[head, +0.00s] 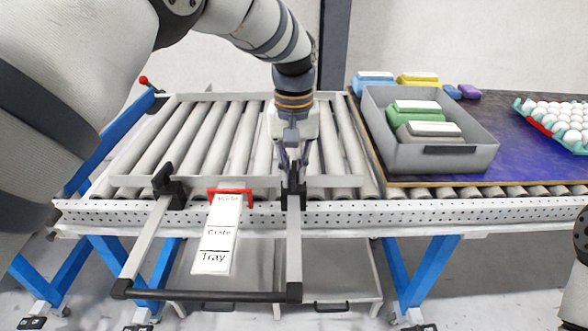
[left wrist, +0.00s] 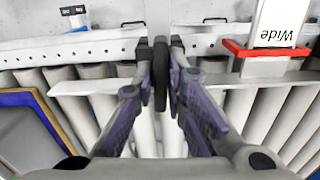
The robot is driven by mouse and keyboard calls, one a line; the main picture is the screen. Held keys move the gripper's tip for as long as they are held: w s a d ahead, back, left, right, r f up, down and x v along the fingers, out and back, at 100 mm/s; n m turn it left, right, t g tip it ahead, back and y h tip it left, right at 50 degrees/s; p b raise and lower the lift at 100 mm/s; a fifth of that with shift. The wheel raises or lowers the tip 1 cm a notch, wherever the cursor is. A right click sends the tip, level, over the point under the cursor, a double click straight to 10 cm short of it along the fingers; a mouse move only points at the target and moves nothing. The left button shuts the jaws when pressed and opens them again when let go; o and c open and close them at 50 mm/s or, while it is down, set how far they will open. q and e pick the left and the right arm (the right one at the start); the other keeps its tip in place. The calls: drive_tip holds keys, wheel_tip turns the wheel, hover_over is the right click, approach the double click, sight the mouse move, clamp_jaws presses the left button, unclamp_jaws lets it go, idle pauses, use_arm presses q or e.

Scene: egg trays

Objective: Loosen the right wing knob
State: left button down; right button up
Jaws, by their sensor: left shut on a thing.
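The right wing knob (head: 293,192) is black and sits on the right clamp at the near edge of the roller conveyor. My left gripper (head: 292,168) reaches down to it from above and behind. In the left wrist view the dark knob (left wrist: 161,74) stands between my left fingertips (left wrist: 161,66), which are shut on it. The fingers partly hide it in the head view. The left wing knob (head: 165,180) is on the matching left clamp. My right gripper is out of view.
A guide frame with a black front bar (head: 205,295) juts forward from the conveyor rail (head: 400,211). A label plate (head: 218,235) reads Wide, Crate, Tray, with a red marker (head: 230,190) at Wide. A grey crate (head: 435,158) with cartons and an egg tray (head: 549,124) stand at right.

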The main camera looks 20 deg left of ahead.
sight(292, 170)
use_arm(q)
drive_tip(key=c, duration=1.6)
unclamp_jaws()
drive_tip(key=shift+a, duration=0.1)
wheel_tip(292, 170, up, 12)
drive_tip(key=shift+f, duration=0.1)
